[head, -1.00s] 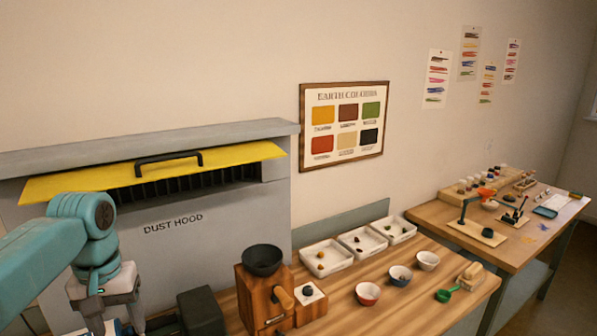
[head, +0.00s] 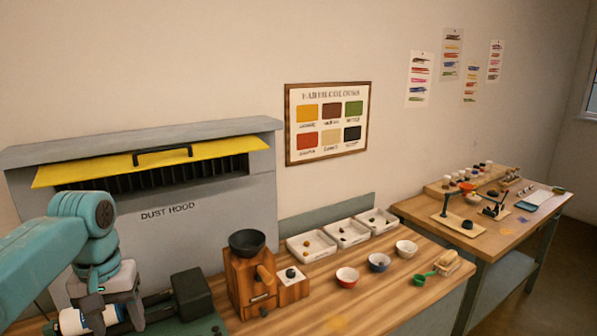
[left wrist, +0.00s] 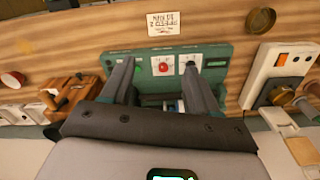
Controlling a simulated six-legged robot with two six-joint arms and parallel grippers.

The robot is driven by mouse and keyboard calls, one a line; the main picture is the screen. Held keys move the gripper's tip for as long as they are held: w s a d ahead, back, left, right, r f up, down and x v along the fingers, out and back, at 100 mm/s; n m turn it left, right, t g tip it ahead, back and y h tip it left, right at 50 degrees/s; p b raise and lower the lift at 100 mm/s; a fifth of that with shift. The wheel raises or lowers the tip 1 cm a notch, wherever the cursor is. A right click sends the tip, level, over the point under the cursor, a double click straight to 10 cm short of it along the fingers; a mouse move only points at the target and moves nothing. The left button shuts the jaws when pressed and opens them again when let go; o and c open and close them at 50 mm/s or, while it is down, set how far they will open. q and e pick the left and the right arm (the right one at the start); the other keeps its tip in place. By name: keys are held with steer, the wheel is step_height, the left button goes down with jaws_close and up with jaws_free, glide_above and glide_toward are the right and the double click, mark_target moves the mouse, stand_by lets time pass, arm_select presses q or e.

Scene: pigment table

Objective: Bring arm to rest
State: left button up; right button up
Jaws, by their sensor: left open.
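My left arm (head: 82,228) comes in from the left in the head view, teal, bent downward at the wrist. Its grey left gripper (head: 116,314) points down at the lower left, in front of the dust hood (head: 165,235). In the left wrist view its two dark fingers (left wrist: 158,80) are apart, with nothing seen held between them. Beyond them is a green machine (left wrist: 218,50) with a red button and knobs. In the head view a white cylinder (head: 72,322) lies by the fingers; whether they touch it cannot be told. My right gripper is out of view.
A dark block (head: 192,294) on a green base stands right of the gripper. Further right are a wooden grinder (head: 238,285), white trays (head: 311,246), small bowls (head: 347,277) and a green scoop (head: 420,280). A second table (head: 480,235) stands at the right.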

arm_select(q)
steer(key=d+f+m+h, duration=0.1)
steer(key=d+f, duration=0.3)
steer(key=f, duration=0.5)
steer(key=d+f+m+h, duration=0.1)
steer(key=d+f, duration=0.2)
steer(key=f, duration=0.6)
steer(key=d+f+h, duration=0.1)
steer(key=d+f, duration=0.3)
steer(key=f, duration=0.5)
steer(key=s+d+f+h, duration=0.1)
steer(key=s+d+f, duration=0.3)
steer(key=s+f, duration=0.5)
steer(key=s+d+f, duration=0.4)
steer(key=s+f, duration=0.2)
steer(key=s, duration=0.6)
step_height(320, 180, down, 10)
steer(key=b, duration=1)
steer(key=shift+n, duration=0.3)
steer(key=shift+r, duration=0.1)
steer(key=shift+c, duration=0.2)
